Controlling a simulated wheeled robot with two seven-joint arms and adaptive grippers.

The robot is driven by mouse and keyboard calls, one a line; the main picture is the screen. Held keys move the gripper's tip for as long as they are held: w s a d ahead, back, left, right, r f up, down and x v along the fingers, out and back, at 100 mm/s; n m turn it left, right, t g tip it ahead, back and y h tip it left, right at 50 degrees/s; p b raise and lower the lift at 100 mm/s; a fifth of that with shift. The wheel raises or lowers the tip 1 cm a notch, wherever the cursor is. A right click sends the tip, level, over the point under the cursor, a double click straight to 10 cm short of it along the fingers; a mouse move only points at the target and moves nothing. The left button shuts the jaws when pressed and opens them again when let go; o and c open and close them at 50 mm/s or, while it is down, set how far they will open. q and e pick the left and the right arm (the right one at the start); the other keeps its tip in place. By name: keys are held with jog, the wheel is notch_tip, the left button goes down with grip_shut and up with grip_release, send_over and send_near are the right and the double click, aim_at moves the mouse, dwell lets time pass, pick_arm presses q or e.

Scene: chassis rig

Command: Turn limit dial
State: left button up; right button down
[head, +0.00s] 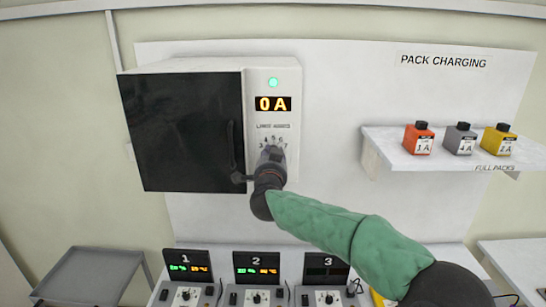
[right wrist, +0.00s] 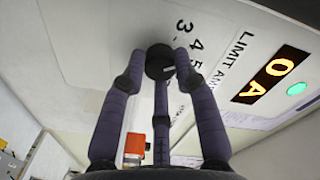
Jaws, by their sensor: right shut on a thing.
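The limit dial (right wrist: 158,62) is a small dark round knob with a light pointer mark, on the white front panel of the charging cabinet (head: 286,90). Printed numbers curve around it under the words LIMIT AMPS. My right gripper (head: 272,153) reaches the dial from below and hides most of it in the head view. In the right wrist view the fingers of the right gripper (right wrist: 160,66) are closed around the dial's sides. The orange display (head: 272,104) above reads 0 A, and a green lamp (head: 273,83) is lit over it. My left gripper is not in view.
A dark cabinet door (head: 182,130) is left of the panel. A shelf (head: 450,160) at right holds a red pack (head: 418,140), a grey pack (head: 460,141) and a yellow pack (head: 498,141). Charging stations 1 to 3 stand below; a grey tray (head: 92,272) is at lower left.

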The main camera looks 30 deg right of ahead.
jog(key=shift+w+a+f, duration=0.1)
jog(key=shift+a+f, duration=0.1)
jog(key=shift+f, duration=0.25)
jog(key=c, duration=1)
grip_release()
jog(key=shift+o, duration=0.3)
jog(key=shift+r, duration=0.3)
jog(key=v, duration=1.2)
